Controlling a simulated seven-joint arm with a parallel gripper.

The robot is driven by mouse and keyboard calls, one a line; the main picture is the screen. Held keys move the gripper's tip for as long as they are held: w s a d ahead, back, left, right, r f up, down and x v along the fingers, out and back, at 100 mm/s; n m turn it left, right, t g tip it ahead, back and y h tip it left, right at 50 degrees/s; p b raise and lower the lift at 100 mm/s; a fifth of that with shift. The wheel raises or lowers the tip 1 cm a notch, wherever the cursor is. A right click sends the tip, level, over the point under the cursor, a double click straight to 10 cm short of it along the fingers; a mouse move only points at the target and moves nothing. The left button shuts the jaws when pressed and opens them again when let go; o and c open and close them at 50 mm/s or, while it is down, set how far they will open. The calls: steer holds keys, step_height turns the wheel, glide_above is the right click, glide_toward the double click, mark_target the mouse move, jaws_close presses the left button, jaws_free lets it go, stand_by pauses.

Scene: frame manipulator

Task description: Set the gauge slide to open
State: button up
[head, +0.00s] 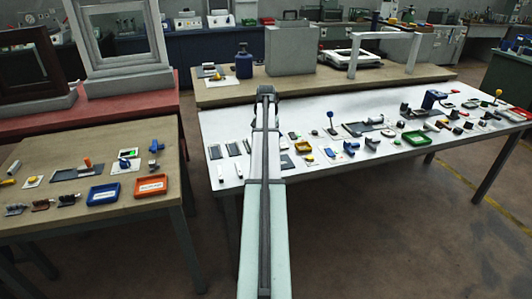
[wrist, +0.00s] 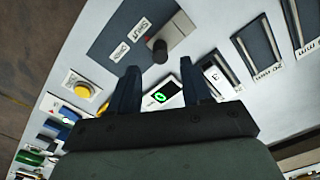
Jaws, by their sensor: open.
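A dark slide panel lies on the white table in the wrist view (wrist: 108,38); I take it as the gauge slide. A grey block (wrist: 177,30) sits at its right part, with a dark round knob (wrist: 158,52) at the block's lower left. Two white labels lie on the panel: one (wrist: 138,29) seems to read SHUT, the other (wrist: 120,51) is hard to read. My gripper (wrist: 158,68) is open, its two dark fingers apart and empty. The knob appears just beyond the gap between the fingertips; contact cannot be told. In the head view my arm hides the gripper.
A white tile with a green ring (wrist: 160,97) shows between my fingers. A yellow button (wrist: 83,90) lies left; dark slotted plates (wrist: 257,48) lie right. The white table (head: 225,125) holds many small fixtures. A wooden table (head: 150,217) stands left, separated by a gap.

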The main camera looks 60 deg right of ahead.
steer(key=shift+f, duration=3.05)
jaws_close()
